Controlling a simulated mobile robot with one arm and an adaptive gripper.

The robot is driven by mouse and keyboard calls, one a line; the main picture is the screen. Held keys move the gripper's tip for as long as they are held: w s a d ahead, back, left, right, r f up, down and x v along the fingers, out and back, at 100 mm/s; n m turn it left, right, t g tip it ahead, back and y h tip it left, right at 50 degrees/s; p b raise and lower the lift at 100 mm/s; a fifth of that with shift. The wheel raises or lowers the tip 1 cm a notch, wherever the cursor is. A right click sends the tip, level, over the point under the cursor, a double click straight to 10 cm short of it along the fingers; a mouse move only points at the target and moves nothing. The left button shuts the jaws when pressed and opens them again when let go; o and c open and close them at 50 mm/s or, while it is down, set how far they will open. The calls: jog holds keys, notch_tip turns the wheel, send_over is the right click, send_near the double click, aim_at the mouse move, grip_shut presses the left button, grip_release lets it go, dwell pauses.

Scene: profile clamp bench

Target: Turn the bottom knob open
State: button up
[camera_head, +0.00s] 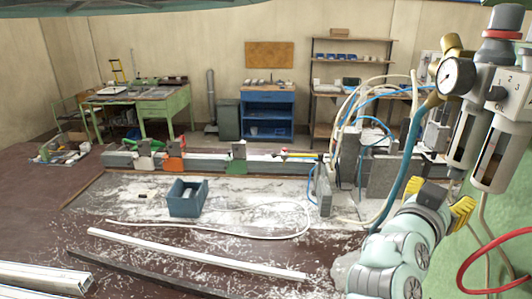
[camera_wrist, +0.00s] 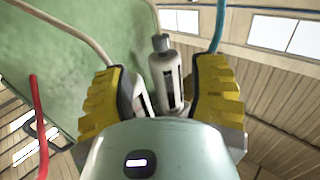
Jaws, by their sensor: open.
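An air unit with two pale bowls hangs at the right of the head view, the near bowl (camera_head: 494,150) and the far bowl (camera_head: 464,130). A narrow tip shows below the far bowl; whether it is the bottom knob is too small to tell. My gripper (camera_head: 448,198) is open just under that bowl, its yellow pads spread. In the wrist view, one bowl (camera_wrist: 170,85) with a grey round end piece (camera_wrist: 161,42) shows between the open pads of my gripper (camera_wrist: 160,95), with no visible contact. The other bowl (camera_wrist: 142,92) is partly hidden behind the left pad.
A pressure gauge (camera_head: 453,76), a numbered dial (camera_head: 495,94) and a red-ringed cap (camera_head: 502,34) sit on the unit. A red hose (camera_head: 468,262) and other hoses hang close by. A blue bin (camera_head: 187,198) stands on the dusty floor area left of my arm.

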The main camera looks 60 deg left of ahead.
aim_at(455, 176)
jog(key=w, duration=0.6)
jog(key=w+a, duration=0.1)
jog(key=w, duration=0.3)
jog(key=shift+r, duration=0.25)
jog(key=shift+w+a+f+p, duration=0.1)
jog(key=shift+w+a+p, duration=0.05)
jog(key=shift+w+p, duration=0.3)
jog(key=shift+w+a+f+p, duration=0.1)
jog(key=shift+w+p, duration=0.15)
jog(key=shift+w, duration=0.3)
jog(key=shift+c, duration=0.2)
jog(key=c, duration=0.9)
grip_shut()
jog(key=shift+r, duration=0.1)
